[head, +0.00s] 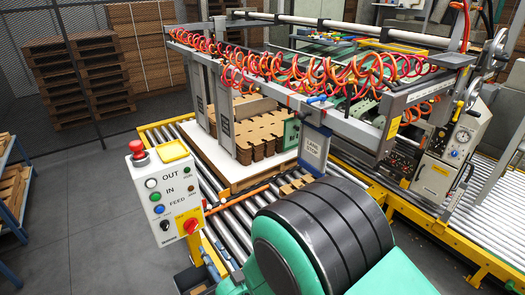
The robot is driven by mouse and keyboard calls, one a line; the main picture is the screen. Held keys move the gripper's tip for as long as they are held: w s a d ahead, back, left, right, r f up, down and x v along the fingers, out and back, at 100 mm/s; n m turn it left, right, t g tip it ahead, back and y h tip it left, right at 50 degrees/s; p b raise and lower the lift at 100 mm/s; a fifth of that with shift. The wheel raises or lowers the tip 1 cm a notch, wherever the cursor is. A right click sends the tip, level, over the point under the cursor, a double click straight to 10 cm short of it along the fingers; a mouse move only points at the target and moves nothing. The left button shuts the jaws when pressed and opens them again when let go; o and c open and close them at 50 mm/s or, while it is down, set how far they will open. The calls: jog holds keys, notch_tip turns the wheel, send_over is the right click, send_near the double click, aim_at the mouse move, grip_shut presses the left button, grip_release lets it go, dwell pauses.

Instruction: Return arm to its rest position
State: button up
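My arm (325,240) shows at the bottom centre to right of the head view as large teal links with a black ribbed joint. It stands in front of the roller conveyor and hides part of it. My gripper is outside the picture, so its opening and anything in it cannot be seen. A stack of brown cut blanks (262,135) sits on a white sheet over a pallet, inside the stacker frame (400,97). A lane stop plate (313,150) hangs at the stack's right front.
A control box (165,200) with OUT, IN and FEED buttons stands left of my arm. Yellow-edged rollers (460,225) run to the right. A gauge panel (455,150) is at the right. Pallet stacks (85,80) stand at the back left. The grey floor (80,200) at left is clear.

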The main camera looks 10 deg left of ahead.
jog(key=w+d+r+h, duration=0.5)
jog(key=w+d+r, duration=0.4)
jog(key=w+r, duration=0.1)
jog(key=d+r+g+h, duration=0.15)
jog(key=d+r, duration=0.25)
jog(key=d, duration=0.4)
jog(key=d+r+h, duration=0.2)
jog(key=d+r, duration=0.3)
jog(key=d, duration=0.2)
jog(key=s+d+r+g+h, duration=0.1)
jog(key=s+d+r, duration=0.2)
jog(key=s+d, duration=0.3)
jog(key=s+d+r+g+h, duration=0.25)
jog(key=s+d, duration=0.25)
jog(key=d, duration=0.4)
jog(key=s+d+r+g, duration=0.1)
jog(key=s+d, duration=0.3)
jog(key=s, duration=0.4)
jog(key=s+d+r+g, duration=0.1)
jog(key=s+d, duration=0.3)
jog(key=s, duration=0.4)
jog(key=shift+s+d+r+h, duration=0.15)
jog(key=shift+r+h, duration=0.25)
jog(key=shift+r, duration=0.1)
